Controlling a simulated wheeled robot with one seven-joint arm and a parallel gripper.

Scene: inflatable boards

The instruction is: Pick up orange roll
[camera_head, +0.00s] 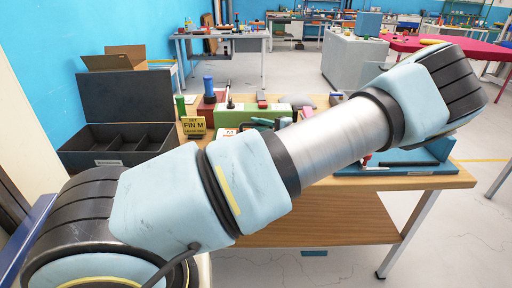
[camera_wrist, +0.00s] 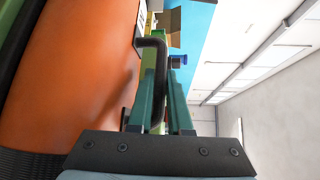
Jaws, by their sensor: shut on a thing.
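The orange roll (camera_wrist: 70,80) fills the left side of the wrist view, very close to the camera, with green and black at its edges. A bent black handle (camera_wrist: 152,42) stands out along its right side. My gripper (camera_wrist: 161,80) has its two teal fingers closed around this handle, one on each side. The handle's join to the roll is partly hidden.
A cardboard box (camera_head: 115,60) stands behind. Floor is clear at right.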

